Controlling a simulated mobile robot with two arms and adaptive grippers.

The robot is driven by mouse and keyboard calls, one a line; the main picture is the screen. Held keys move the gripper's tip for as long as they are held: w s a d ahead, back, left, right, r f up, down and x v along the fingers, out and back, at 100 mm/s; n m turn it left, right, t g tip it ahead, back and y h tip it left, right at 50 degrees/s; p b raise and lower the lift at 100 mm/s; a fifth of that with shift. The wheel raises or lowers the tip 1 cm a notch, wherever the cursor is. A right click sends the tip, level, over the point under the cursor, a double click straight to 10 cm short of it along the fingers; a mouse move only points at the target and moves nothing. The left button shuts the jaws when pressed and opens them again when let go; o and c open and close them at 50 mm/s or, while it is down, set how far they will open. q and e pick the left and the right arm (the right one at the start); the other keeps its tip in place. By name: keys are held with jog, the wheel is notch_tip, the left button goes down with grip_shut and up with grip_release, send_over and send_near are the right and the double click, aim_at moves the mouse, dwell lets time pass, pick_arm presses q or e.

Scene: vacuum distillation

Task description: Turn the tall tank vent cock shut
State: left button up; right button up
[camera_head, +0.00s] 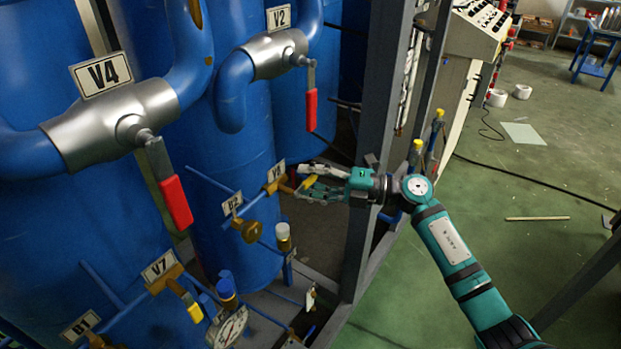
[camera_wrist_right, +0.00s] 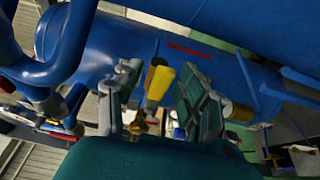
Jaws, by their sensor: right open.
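A small brass cock (camera_head: 274,187) with a tag that reads like V8 (camera_head: 276,171) sits on a thin blue pipe beside a blue tank. Its yellow handle (camera_head: 307,182) points right, toward my right gripper (camera_head: 316,184). In the right wrist view the yellow handle (camera_wrist_right: 158,82) stands between the two spread fingers of my right gripper (camera_wrist_right: 160,80). The gripper is open, with a finger on each side of the handle; I cannot tell whether either touches it. A similar cock tagged V7 (camera_head: 166,279) has a yellow handle lower left. My left gripper is not in view.
Large valves V4 (camera_head: 110,122) and V2 (camera_head: 275,52) with red handles are at upper left. A grey frame post (camera_head: 376,120) stands close to my right wrist. A gauge (camera_head: 230,328) sits below. Green floor is open at right.

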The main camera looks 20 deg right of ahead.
jog(key=shift+c, duration=0.2)
grip_shut()
jog(key=shift+f, duration=0.1)
jog(key=m, duration=0.1)
jog(key=f+m, duration=0.1)
jog(key=shift+m+t+y, duration=0.3)
jog(key=shift+y, duration=0.1)
jog(key=s+a+f+m+t+h+p, duration=0.2)
jog(key=m+t, duration=0.6)
jog(key=m, duration=1.1)
jog(key=shift+s+a+f+m+p, duration=0.4)
jog(key=shift+s+a+f+p, duration=0.15)
jog(key=shift+a+f+p, duration=0.45)
jog(key=shift+h, duration=0.4)
